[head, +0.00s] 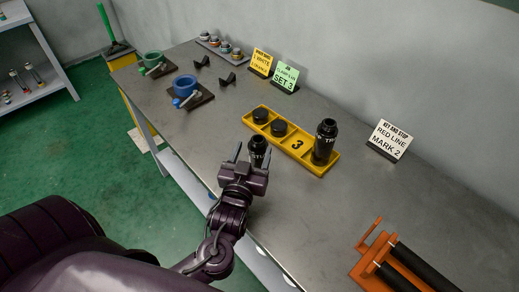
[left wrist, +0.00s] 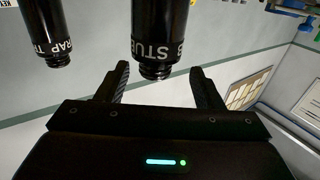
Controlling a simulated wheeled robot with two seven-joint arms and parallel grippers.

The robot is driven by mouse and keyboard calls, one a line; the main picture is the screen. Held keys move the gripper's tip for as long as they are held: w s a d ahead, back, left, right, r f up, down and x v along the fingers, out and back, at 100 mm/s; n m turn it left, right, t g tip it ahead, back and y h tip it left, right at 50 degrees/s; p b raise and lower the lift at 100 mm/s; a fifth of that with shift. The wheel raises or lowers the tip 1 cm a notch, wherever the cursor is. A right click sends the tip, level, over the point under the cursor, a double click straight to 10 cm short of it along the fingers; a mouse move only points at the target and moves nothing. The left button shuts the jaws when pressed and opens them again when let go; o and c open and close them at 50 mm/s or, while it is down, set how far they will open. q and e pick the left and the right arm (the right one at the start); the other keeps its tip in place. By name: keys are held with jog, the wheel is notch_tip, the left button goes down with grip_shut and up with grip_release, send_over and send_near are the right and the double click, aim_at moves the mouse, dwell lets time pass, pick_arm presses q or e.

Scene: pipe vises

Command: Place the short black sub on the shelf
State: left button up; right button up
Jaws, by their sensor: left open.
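A short black sub (head: 258,146) with white lettering stands on the grey bench, just in front of the yellow tray; its lower part is hidden by my gripper. My left gripper (head: 247,155) is open at the bench's front edge, its fingers pointing toward this sub. In the left wrist view, a black sub (left wrist: 157,35) with white letters shows above and between the open fingertips (left wrist: 160,85); I see no finger contact. A second black sub (head: 325,142), taller, stands at the right end of the tray. A pale shelf (head: 190,180) shows below the bench. My right gripper is not in view.
The yellow tray (head: 298,145), marked 3, also holds two black caps. An orange stand (head: 366,265) with black rollers is at the lower right. Blue (head: 186,86) and green (head: 152,60) vises and sign cards stand farther back. A rack (head: 40,82) is at far left.

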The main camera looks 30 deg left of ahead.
aim_at(260, 136)
pick_arm(q)
jog(key=x, duration=0.2)
jog(key=p+x, duration=0.1)
jog(key=x, duration=0.3)
jog(key=shift+w+d, duration=0.2)
jog(key=shift+d, duration=0.05)
grip_shut()
jog(key=shift+r, duration=0.1)
